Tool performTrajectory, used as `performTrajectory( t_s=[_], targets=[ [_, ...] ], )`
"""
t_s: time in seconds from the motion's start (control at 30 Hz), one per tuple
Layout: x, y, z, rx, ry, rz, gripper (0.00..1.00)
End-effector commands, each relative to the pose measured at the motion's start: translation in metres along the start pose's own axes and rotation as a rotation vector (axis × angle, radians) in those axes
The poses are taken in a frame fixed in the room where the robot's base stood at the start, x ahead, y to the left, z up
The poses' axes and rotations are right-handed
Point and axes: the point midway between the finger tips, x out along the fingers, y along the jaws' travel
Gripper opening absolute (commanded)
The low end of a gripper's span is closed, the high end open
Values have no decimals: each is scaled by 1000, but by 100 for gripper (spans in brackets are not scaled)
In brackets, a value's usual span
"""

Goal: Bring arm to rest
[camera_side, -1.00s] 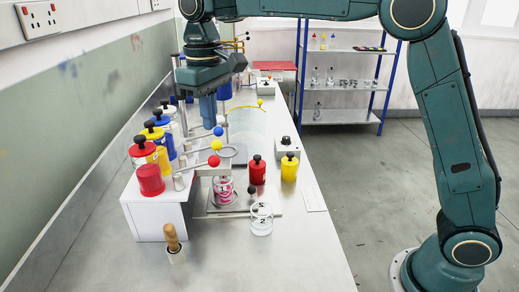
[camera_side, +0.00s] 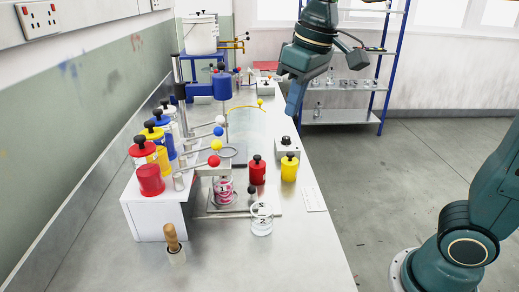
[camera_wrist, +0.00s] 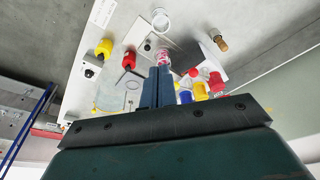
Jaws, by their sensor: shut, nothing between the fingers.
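My gripper (camera_side: 290,112) is raised above the right edge of the bench, its blue fingers pointing down and holding nothing. In the wrist view the two fingers (camera_wrist: 157,72) lie side by side, shut. The bench (camera_side: 270,250) stands below with the nozzle gantry on it. Red, yellow and blue lidded pots (camera_side: 148,175) stand in a row on a white block. A beaker with pink contents (camera_side: 223,190) sits in the stand beneath the ring and red-knobbed valve. A clear beaker marked 2 (camera_side: 261,220) stands on the bench in front.
Red (camera_side: 258,173) and yellow (camera_side: 289,170) bottles and a grey knob box (camera_side: 287,149) stand along the right of the bench. A blue shelf rack (camera_side: 345,85) stands behind.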

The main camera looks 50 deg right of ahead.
Motion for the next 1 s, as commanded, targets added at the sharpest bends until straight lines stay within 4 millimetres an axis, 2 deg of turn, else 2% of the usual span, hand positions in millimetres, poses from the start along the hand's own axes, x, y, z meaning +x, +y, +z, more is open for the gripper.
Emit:
performTrajectory(
  t_s=[0.03, 0.27, 0.6, 0.8, 1.0],
  targets=[
    [-3, 4, 12, 9, 18, 2, 0],
    [-3, 15, 63, 47, 92, 14, 0],
    [15, 26, 136, 99, 198, 37, 0],
    [28, 28, 163, 119, 240, 47, 0],
    [33, 28, 172, 125, 253, 51, 0]
  ],
)
